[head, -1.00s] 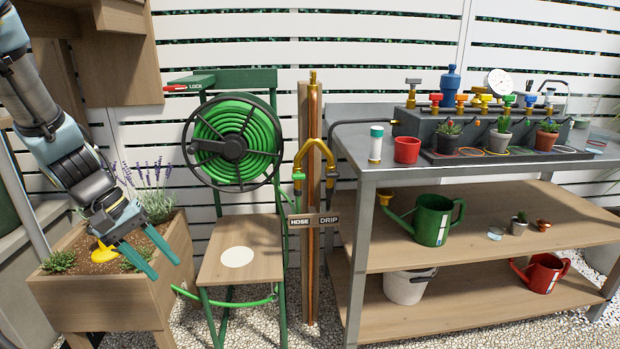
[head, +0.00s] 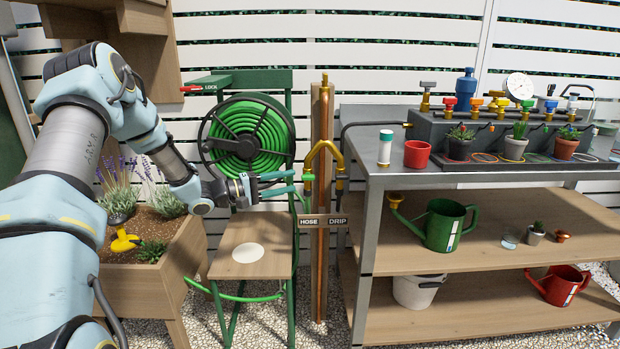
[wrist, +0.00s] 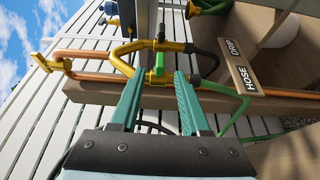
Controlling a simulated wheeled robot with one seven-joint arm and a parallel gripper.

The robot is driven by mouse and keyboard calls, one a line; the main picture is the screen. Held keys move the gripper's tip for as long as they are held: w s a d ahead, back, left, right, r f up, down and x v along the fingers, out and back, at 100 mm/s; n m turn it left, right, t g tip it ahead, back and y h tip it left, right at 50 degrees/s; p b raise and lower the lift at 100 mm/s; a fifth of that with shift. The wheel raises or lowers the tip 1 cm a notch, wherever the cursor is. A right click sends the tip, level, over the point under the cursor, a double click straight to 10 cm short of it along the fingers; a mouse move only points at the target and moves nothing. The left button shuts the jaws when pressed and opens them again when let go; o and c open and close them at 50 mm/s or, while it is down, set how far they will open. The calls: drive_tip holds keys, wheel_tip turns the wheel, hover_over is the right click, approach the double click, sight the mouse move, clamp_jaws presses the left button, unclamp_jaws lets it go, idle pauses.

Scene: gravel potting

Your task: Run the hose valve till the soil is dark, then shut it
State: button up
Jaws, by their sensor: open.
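The brass splitter (head: 323,150) stands on the wooden post, with HOSE and DRIP signs (head: 323,221) below its branches. A small green valve handle (head: 309,177) is on the HOSE branch. My gripper (head: 296,183) is open just left of that branch. In the wrist view the green handle (wrist: 158,68) shows just ahead of and between my teal fingertips (wrist: 156,78); I cannot tell whether either touches it. The planter's soil (head: 153,225) looks medium brown.
The hose reel (head: 247,138) hangs on the green chair behind my wrist, above the wooden seat (head: 268,262). The metal bench (head: 470,178) with pots and colored valves stands to the right. A red LOCK lever (head: 197,88) is at upper left.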

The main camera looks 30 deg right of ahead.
sight(308, 176)
drive_tip(key=d, duration=0.7)
drive_tip(key=shift+s, duration=0.15)
drive_tip(key=shift+c, duration=0.3)
clamp_jaws()
